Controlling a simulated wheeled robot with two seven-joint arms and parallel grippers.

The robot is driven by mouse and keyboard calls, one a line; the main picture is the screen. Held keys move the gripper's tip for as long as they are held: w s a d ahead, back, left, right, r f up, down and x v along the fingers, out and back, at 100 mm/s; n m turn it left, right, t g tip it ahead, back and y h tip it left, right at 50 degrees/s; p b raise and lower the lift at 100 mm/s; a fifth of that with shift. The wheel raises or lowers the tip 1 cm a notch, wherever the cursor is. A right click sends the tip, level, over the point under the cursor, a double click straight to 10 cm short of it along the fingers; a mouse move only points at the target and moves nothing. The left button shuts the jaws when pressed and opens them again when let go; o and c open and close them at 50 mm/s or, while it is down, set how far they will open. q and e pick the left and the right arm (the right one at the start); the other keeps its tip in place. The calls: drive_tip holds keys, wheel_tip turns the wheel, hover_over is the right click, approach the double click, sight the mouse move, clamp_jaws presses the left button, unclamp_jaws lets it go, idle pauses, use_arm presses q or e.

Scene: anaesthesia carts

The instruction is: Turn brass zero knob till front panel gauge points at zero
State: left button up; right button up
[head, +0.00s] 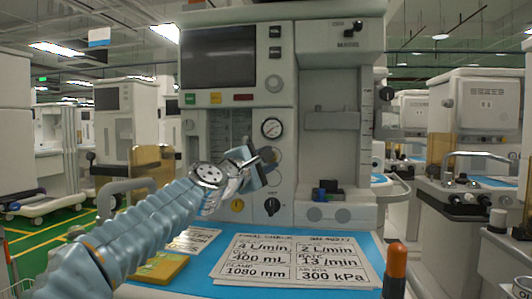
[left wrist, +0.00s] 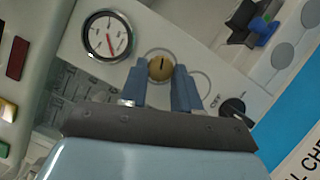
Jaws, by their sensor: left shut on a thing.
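The front panel gauge (head: 271,128) is a round white dial with a dark rim. It also shows in the left wrist view (left wrist: 108,36), with a red needle off to one side of its centre; its scale is too small to read. The brass zero knob (left wrist: 160,68) has a dark index line and sits beside the gauge. My left gripper (left wrist: 160,70) has its two blue fingers on either side of the knob, shut on it. In the head view my left gripper (head: 264,164) is at the panel just below the gauge and hides the knob. My right gripper is not in view.
The blue worktop (head: 205,276) bears printed cards (head: 298,260) and a yellow pad (head: 158,268). An orange-topped dark object (head: 396,260) stands at front right.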

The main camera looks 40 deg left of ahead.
use_arm(q)
drive_tip(key=shift+r+m+p, duration=0.1)
drive_tip(key=shift+m+p, duration=0.25)
drive_tip(key=shift+m, duration=0.15)
drive_tip(key=o, duration=1.1)
drive_tip(key=shift+c, duration=0.2)
drive_tip(key=s+d+f, duration=0.1)
drive_tip(key=s, duration=1.2)
drive_tip(key=shift+s+d+f, duration=0.25)
drive_tip(key=shift+s+d, duration=0.05)
drive_tip(key=shift+d, duration=0.05)
